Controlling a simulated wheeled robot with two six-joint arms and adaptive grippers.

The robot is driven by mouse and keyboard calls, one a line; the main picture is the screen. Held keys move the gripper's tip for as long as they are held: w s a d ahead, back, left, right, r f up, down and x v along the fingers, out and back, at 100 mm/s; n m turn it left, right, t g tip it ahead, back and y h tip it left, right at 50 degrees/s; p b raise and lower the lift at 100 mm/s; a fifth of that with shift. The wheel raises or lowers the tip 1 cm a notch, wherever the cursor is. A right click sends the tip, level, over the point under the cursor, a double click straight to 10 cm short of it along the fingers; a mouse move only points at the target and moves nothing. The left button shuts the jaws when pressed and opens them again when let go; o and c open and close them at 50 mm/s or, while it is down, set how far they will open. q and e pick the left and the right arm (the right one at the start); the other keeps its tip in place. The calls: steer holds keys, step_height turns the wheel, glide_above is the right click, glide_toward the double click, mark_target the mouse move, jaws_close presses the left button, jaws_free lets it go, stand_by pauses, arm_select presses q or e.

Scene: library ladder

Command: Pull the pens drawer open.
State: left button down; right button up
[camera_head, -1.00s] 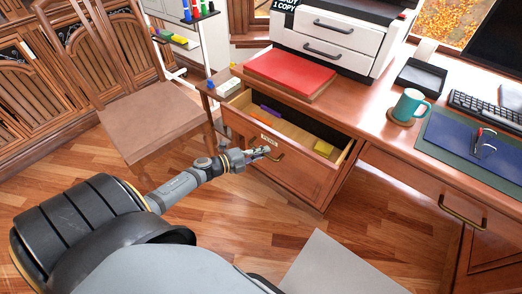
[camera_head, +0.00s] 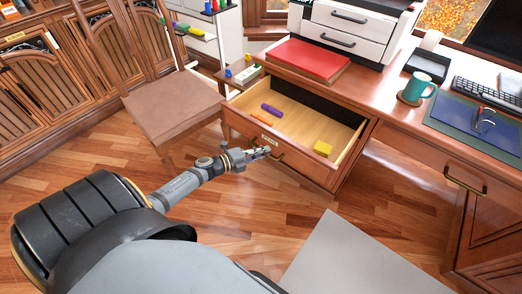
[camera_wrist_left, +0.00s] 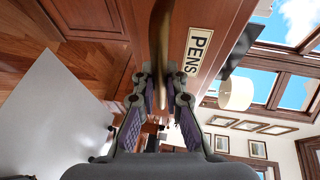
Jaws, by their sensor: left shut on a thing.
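The pens drawer (camera_head: 280,165) is a wooden drawer in the left part of the desk, and it stands well open. Its bare wooden inside holds a purple item (camera_head: 271,110), an orange item (camera_head: 261,117) and a yellow block (camera_head: 322,148). Its label reads "PENS" (camera_wrist_left: 199,50) in the left wrist view. My left gripper (camera_head: 264,151) is at the drawer front, shut on the brass handle (camera_head: 276,155). The handle (camera_wrist_left: 160,50) also shows between the fingers in the left wrist view. My right gripper is not in view.
A teal mug (camera_head: 418,88) and a keyboard (camera_head: 483,104) are to the right. A wooden chair (camera_head: 170,105) stands close left of the drawer.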

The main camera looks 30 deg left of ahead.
arm_select(q)
steer(key=c, duration=1.4)
jaws_free()
steer(key=shift+s+a, duration=0.1)
steer(key=shift+s, duration=0.05)
steer(key=shift+v, duration=5.8)
